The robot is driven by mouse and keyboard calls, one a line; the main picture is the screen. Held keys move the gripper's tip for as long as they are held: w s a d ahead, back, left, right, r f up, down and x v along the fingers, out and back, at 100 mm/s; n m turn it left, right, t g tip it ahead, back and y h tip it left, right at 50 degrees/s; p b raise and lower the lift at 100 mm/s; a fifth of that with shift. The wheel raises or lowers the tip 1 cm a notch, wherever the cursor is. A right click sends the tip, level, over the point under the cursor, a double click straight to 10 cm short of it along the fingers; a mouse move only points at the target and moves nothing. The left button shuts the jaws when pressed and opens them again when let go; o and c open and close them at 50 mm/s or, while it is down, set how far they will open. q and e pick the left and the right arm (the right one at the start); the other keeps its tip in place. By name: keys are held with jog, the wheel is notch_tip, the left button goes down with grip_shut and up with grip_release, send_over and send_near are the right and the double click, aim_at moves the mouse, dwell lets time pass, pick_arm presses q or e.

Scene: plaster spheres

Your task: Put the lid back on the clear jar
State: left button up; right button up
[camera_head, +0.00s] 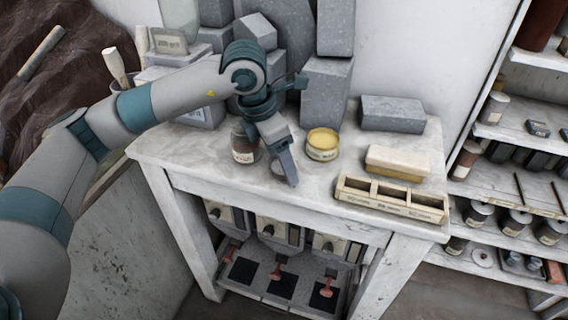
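My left gripper (287,168) points down over the table's front half, between a jar and a round tin. Its fingers overlap in this view, so its opening does not show. A small pale disc (277,169), perhaps the lid, shows partly behind the fingers; I cannot tell whether they touch it. The jar (243,150) stands upright just left of the gripper, with dark contents and a pale label. Its top is partly hidden by my arm. A tall clear glass vessel (180,16) stands at the back left. My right gripper is out of view.
The round tin (322,146) with a yellowish top stands right of the gripper. A wooden divided box (390,198) and a cream block (398,162) are farther right. Grey stone blocks (325,95) crowd the back. The white tabletop (208,163) has free room at front left.

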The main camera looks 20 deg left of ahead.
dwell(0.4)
pick_arm(q)
jog(key=c, duration=1.1)
jog(key=shift+r, duration=0.15)
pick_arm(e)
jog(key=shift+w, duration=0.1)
pick_arm(q)
jog(key=shift+r+b, duration=0.4)
jog(key=shift+r, duration=0.1)
jog(key=r, duration=0.1)
jog(key=r+b, duration=0.1)
jog(key=r, duration=0.1)
jog(key=shift+s+d, duration=0.1)
jog(key=shift+d, duration=0.3)
jog(key=s+d+r+b, duration=0.3)
jog(key=d+r, duration=0.3)
jog(key=d, duration=0.4)
jog(key=shift+s+r, duration=0.35)
jog(key=shift+s, duration=0.3)
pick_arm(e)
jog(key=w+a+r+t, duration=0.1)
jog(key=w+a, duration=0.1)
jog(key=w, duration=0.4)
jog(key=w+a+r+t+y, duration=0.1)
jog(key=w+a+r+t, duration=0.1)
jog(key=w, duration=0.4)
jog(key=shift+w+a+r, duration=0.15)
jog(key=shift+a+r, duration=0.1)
